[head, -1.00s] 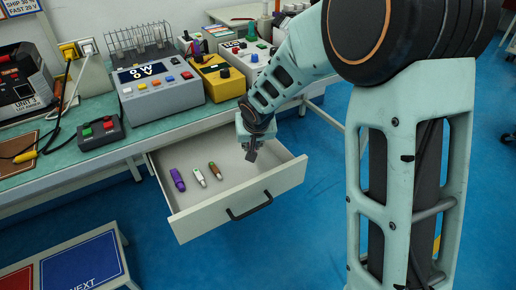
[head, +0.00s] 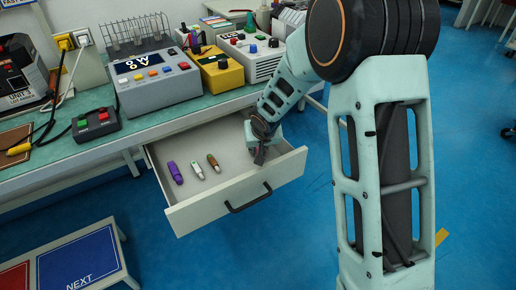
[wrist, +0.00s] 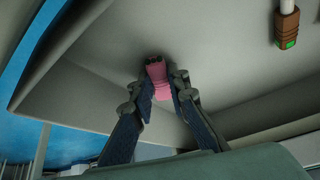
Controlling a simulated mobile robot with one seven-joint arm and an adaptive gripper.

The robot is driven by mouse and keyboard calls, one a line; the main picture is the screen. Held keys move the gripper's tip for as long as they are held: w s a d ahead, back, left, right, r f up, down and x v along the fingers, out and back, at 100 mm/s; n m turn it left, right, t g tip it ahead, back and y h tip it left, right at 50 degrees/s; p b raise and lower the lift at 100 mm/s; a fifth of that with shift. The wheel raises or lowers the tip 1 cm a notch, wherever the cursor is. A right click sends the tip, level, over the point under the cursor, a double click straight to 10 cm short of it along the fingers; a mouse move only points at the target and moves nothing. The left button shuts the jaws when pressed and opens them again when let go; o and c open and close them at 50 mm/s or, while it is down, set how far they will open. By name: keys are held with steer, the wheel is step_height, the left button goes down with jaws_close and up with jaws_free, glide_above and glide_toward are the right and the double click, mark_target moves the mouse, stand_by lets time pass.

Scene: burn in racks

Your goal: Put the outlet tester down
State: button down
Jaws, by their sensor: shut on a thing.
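The outlet tester (wrist: 157,80) is a small pink piece with dark prongs, seen in the wrist view between my fingers. My gripper (wrist: 160,98) is shut on it, with one finger on each side. In the head view my gripper (head: 260,156) is inside the right part of the open drawer (head: 222,205), low over its floor; the tester is hardly visible there. The dark prongs point at the pale drawer floor, with a shadow close around them. I cannot tell whether they touch it.
In the drawer's left part lie a purple piece (head: 175,173), a white piece (head: 197,171) and a brown piece with a green end (head: 213,162). Drawer walls stand close to my gripper. The workbench (head: 75,155) above carries several instruments. A sign-topped stand (head: 82,267) is at lower left.

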steer(key=c, duration=1.8)
jaws_free()
steer(key=shift+f, duration=0.1)
steer(key=shift+c, duration=0.2)
steer(key=shift+s+r+p, duration=0.1)
steer(key=shift+r+p, duration=0.3)
steer(key=shift+r, duration=0.15)
steer(key=p+v, duration=0.3)
steer(key=v, duration=0.8)
steer(key=shift+s, duration=0.2)
